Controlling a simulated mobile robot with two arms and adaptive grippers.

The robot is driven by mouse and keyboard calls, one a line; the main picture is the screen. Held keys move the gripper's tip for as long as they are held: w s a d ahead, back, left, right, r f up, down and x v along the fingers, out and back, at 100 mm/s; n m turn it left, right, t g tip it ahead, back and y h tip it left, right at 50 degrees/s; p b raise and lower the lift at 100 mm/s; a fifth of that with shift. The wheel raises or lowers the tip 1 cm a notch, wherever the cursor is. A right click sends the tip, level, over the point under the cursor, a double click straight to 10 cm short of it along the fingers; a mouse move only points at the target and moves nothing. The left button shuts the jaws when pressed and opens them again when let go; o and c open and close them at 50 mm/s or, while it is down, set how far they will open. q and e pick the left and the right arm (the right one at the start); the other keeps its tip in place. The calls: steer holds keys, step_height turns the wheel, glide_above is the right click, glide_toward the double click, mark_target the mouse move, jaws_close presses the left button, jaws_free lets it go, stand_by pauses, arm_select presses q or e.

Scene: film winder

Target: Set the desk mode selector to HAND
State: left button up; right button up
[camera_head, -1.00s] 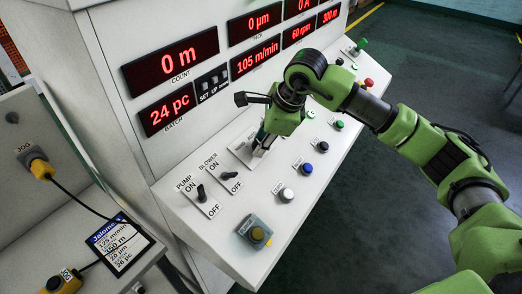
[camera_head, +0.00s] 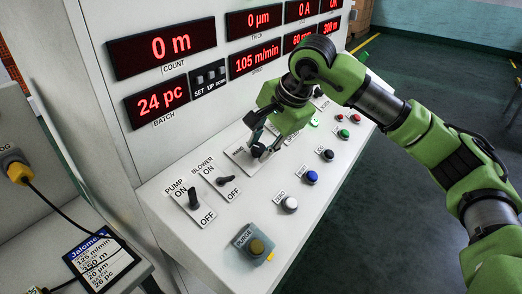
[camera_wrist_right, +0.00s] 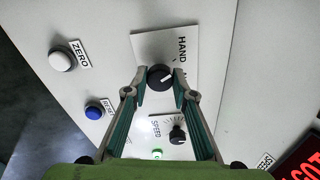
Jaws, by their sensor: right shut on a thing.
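The mode selector is a black round knob (camera_wrist_right: 159,77) with a white pointer line, on a white plate (camera_wrist_right: 150,45) lettered HAND. The pointer lies slanted towards the right in the right wrist view; I cannot tell exactly which position it marks. My right gripper (camera_wrist_right: 164,82) has its fingertips on either side of the knob and is shut on it. In the head view the right gripper (camera_head: 262,143) reaches down to the sloping desk at the selector knob (camera_head: 257,151), which its fingers partly hide. My left gripper is not in view.
The BLOWER switch (camera_head: 226,181) and PUMP switch (camera_head: 194,198) stand left of the selector. The white ZERO button (camera_head: 290,204) and blue button (camera_head: 311,177) are nearer the front edge.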

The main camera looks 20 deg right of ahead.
stand_by(0.3)
steer(key=o, duration=1.1)
steer(key=v, duration=1.2)
